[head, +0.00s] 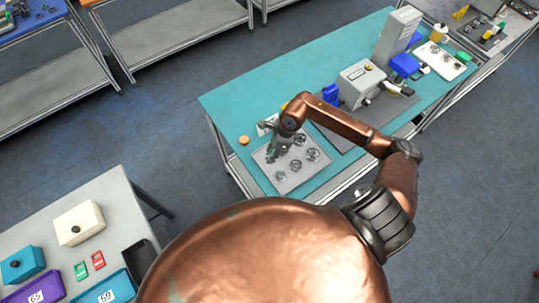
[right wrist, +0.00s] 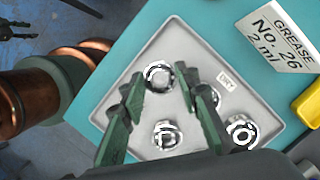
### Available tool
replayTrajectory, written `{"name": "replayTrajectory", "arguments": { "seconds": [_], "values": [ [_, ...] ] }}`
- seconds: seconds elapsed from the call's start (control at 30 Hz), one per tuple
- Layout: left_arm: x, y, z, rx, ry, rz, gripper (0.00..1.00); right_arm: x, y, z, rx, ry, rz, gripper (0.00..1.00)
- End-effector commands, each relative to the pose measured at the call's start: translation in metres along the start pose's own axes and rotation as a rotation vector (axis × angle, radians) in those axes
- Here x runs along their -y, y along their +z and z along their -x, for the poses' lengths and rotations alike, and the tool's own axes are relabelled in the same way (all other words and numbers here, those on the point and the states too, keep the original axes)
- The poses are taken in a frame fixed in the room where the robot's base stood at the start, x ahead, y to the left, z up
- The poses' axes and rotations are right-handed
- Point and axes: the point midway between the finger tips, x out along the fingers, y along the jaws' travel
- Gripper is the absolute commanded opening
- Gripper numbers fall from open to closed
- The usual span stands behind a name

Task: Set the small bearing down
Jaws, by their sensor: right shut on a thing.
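My right gripper (head: 274,150) is over the left part of a grey tray (head: 292,187) on the teal table. In the right wrist view its two fingers (right wrist: 158,90) stand on either side of a shiny ring-shaped bearing (right wrist: 158,76), shut on it. The bearing is low over or on the tray floor; I cannot tell whether it touches. Other bearings lie in the same tray, one below (right wrist: 167,135), one at the right (right wrist: 241,131), and one partly hidden behind the right finger (right wrist: 207,97). My left gripper is not in view.
A white grease box (right wrist: 282,35) and a yellow object (right wrist: 309,105) stand beside the tray. An orange round thing (head: 244,140) is to its left. A beige machine (head: 361,83) stands farther right. The near-left table (head: 128,205) holds bins. Teal surface (head: 235,100) behind the tray is clear.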

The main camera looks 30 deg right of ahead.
Motion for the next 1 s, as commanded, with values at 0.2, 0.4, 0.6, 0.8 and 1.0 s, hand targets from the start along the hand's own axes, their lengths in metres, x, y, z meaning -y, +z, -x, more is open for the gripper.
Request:
{"name": "replayTrajectory", "arguments": {
  "seconds": [0.2, 0.4, 0.6, 0.8, 1.0],
  "values": [
    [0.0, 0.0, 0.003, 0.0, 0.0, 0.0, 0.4, 0.008, 0.004, -0.013, 0.002, -0.001, -0.001, 0.04],
    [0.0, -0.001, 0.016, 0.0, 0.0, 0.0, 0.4, 0.008, -0.001, -0.037, 0.001, 0.003, -0.003, 0.04],
    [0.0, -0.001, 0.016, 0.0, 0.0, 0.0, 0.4, 0.009, -0.004, -0.046, 0.0, -0.002, 0.002, 0.04],
    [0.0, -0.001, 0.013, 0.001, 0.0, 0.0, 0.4, 0.009, -0.005, -0.049, 0.0, -0.002, 0.002, 0.04],
    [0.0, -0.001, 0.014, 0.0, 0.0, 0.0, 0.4, 0.009, -0.005, -0.048, 0.0, -0.002, 0.001, 0.42]
  ]
}}
